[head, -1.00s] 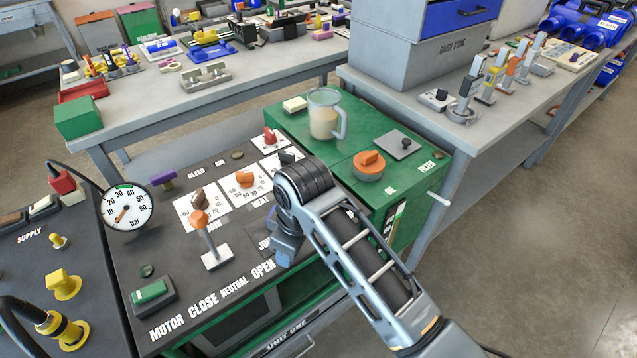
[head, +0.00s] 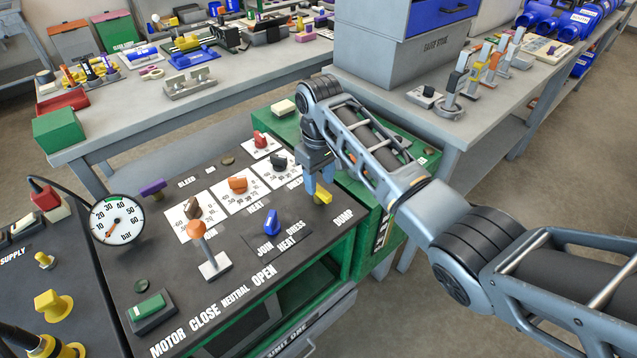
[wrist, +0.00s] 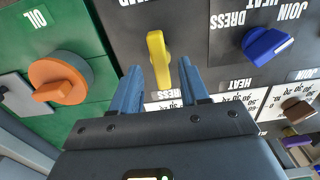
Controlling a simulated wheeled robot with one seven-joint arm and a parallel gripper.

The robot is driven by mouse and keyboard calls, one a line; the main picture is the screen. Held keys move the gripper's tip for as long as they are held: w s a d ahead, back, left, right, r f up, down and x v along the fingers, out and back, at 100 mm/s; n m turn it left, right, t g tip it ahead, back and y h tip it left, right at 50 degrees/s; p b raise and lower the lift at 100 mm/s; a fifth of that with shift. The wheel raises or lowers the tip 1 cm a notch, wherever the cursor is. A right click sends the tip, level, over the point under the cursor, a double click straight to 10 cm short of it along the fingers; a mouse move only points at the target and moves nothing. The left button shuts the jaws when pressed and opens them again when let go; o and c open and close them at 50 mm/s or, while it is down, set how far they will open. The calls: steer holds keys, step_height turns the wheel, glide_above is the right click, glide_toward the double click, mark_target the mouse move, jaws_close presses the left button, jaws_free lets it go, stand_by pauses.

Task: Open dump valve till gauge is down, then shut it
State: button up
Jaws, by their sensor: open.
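The yellow dump valve handle (head: 322,196) stands on the dark panel beside the DUMP label. In the wrist view the yellow handle (wrist: 158,58) appears between my two blue fingertips, with a gap on each side. My gripper (head: 319,180) is open and points down at the handle, just above or around it; the exact height is hard to tell. The round bar gauge (head: 117,218) is at the panel's left edge. Its small orange needle seems to point to the lower left, at the low-number side; the exact reading is too small to tell.
A blue join/heat/dress knob (head: 271,222) and an orange-topped lever (head: 206,245) stand left of the handle. Heat dials (head: 238,186) lie behind. A grey bench (head: 215,85) stands behind.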

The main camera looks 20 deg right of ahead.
mark_target(319, 194)
steer(key=shift+f, duration=1.1)
jaws_close()
